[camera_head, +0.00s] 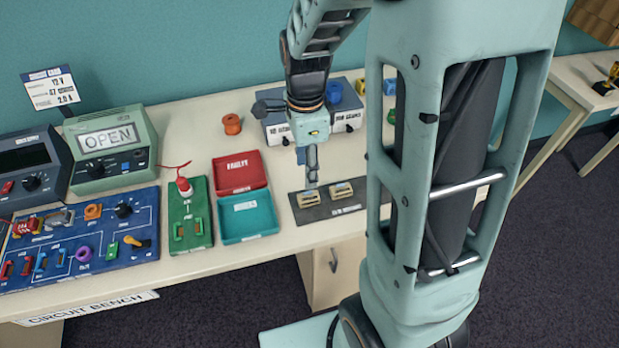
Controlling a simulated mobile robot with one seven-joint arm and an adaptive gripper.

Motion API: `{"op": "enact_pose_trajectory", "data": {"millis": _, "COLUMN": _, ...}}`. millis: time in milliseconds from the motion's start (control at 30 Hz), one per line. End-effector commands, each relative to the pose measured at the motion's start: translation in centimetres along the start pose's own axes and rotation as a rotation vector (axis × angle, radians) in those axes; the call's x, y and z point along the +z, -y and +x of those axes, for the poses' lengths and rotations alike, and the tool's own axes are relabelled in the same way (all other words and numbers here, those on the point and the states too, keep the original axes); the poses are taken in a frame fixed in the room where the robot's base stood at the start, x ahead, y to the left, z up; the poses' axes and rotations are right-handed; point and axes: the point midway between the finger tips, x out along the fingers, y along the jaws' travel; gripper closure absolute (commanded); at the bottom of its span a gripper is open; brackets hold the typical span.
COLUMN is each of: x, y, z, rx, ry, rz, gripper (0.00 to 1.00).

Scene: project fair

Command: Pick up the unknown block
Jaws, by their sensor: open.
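Two small beige blocks with dark openings sit side by side on a dark grey mat (325,214), a left block (307,200) and a right block (342,191). The mat's white lettering is too small to read. I cannot tell which block is the unknown one. My gripper (312,183) points down just above the left block, close to its back edge. The gripper is open, seen edge-on, with nothing visible in it. I cannot tell whether its tips touch the block.
A red tray (240,187) and a teal tray (248,237) lie left of the mat. Further left are a green board (190,240), a blue circuit board (120,255) and a meter reading OPEN (110,170). A grey labelled box (345,125) stands behind my gripper. My arm column hides the bench's right part.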

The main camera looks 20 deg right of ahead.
Motion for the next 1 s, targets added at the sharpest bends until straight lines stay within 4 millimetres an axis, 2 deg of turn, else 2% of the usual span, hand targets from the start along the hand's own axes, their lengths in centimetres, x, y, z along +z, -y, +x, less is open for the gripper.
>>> {"op": "enact_pose_trajectory", "data": {"millis": 100, "x": 0.0, "y": -0.2, "z": 2.1, "rx": 0.008, "ry": 0.0, "rz": 0.001, "gripper": 0.58}}
{"op": "enact_pose_trajectory", "data": {"millis": 233, "x": -0.1, "y": -0.1, "z": 4.0, "rx": 0.005, "ry": 0.0, "rz": 0.001, "gripper": 0.58}}
{"op": "enact_pose_trajectory", "data": {"millis": 467, "x": -0.1, "y": -0.1, "z": 5.4, "rx": 0.001, "ry": 0.0, "rz": 0.0, "gripper": 0.58}}
{"op": "enact_pose_trajectory", "data": {"millis": 800, "x": -0.6, "y": -0.2, "z": 9.5, "rx": 0.003, "ry": 0.001, "rz": 0.0, "gripper": 0.58}}
{"op": "enact_pose_trajectory", "data": {"millis": 1000, "x": -0.5, "y": -0.1, "z": 10.2, "rx": -0.001, "ry": 0.001, "rz": -0.001, "gripper": 0.58}}
